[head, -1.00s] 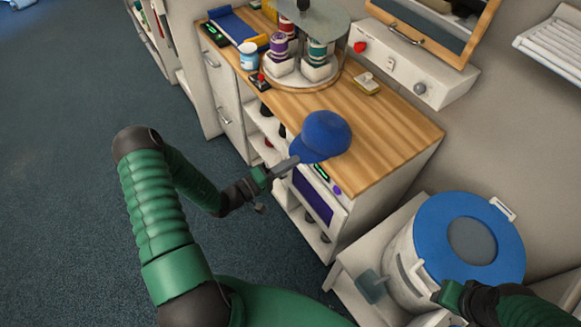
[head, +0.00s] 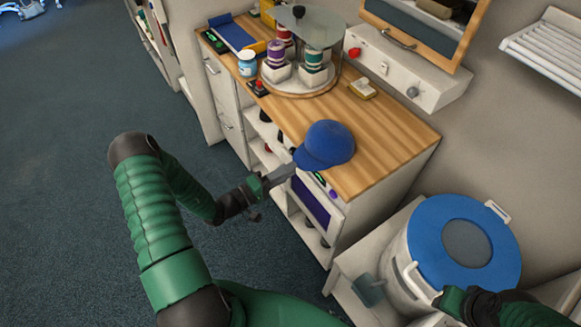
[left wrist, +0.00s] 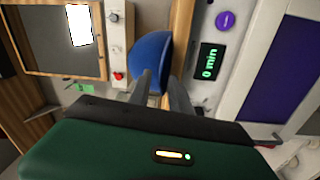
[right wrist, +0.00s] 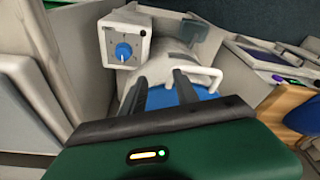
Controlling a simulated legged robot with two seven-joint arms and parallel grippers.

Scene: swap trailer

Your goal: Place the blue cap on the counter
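The blue cap (head: 326,143) sits at the front edge of the wooden counter (head: 385,140), its brim pointing left toward my left gripper (head: 288,172). My left gripper is at the counter's front edge, with its fingers apart and their tips close to the brim; whether they touch it is unclear. In the left wrist view the cap (left wrist: 152,52) shows just beyond the spread fingers (left wrist: 160,78). My right gripper (head: 445,298) is beside the blue-lidded bin (head: 425,238). In the right wrist view its fingers (right wrist: 163,85) are apart and empty.
A round stand (head: 300,88) with several spools is on the counter behind the cap. A white control box (head: 400,75) with knobs stands along the wall. A display panel (head: 312,200) is below the counter edge. The counter right of the cap is clear.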

